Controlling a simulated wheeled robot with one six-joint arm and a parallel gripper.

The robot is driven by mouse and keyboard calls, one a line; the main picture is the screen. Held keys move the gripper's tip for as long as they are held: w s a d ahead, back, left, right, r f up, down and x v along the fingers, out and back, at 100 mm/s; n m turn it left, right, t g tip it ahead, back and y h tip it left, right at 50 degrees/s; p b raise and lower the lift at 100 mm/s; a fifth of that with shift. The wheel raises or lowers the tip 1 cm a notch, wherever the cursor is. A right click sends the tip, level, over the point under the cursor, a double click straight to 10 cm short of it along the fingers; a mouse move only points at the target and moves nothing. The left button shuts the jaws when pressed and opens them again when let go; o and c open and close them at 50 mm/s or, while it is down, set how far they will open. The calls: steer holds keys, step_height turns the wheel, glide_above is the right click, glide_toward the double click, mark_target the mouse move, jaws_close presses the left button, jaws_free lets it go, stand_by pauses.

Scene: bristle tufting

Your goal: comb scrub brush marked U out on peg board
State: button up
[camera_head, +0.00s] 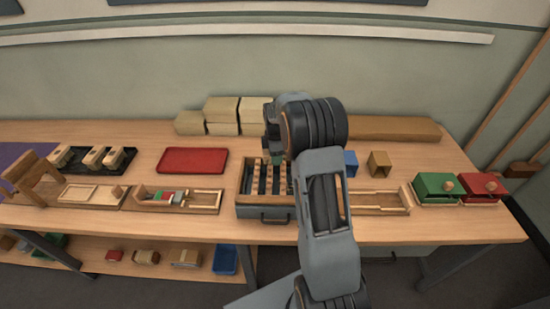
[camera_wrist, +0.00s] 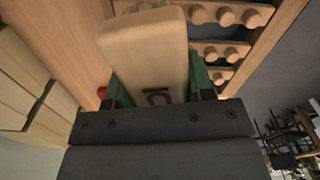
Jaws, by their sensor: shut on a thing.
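My gripper (camera_head: 274,158) is over the back part of a grey-framed unit (camera_head: 263,211) with wooden bars and dark gaps, in the head view. In the wrist view my gripper (camera_wrist: 157,84) has its green fingers shut on a pale wooden brush block (camera_wrist: 146,50). A dark mark, U-like but turned on its side, shows on the block's near end. Rows of wooden pegs (camera_wrist: 229,17) on bars lie beyond and to the right of the block.
A black tray (camera_head: 124,164) with several similar blocks stands at the left. A red tray (camera_head: 193,160) lies left of the unit. Pale boxes (camera_head: 222,108) are stacked behind. A blue block (camera_head: 350,163), a wooden cup (camera_head: 379,164), and green (camera_head: 436,184) and red (camera_head: 481,186) boxes stand right.

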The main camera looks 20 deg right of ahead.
steer(key=shift+w+r, duration=0.15)
steer(key=shift+r, duration=0.45)
steer(key=shift+r+p, duration=1.4)
steer(key=shift+r, duration=0.4)
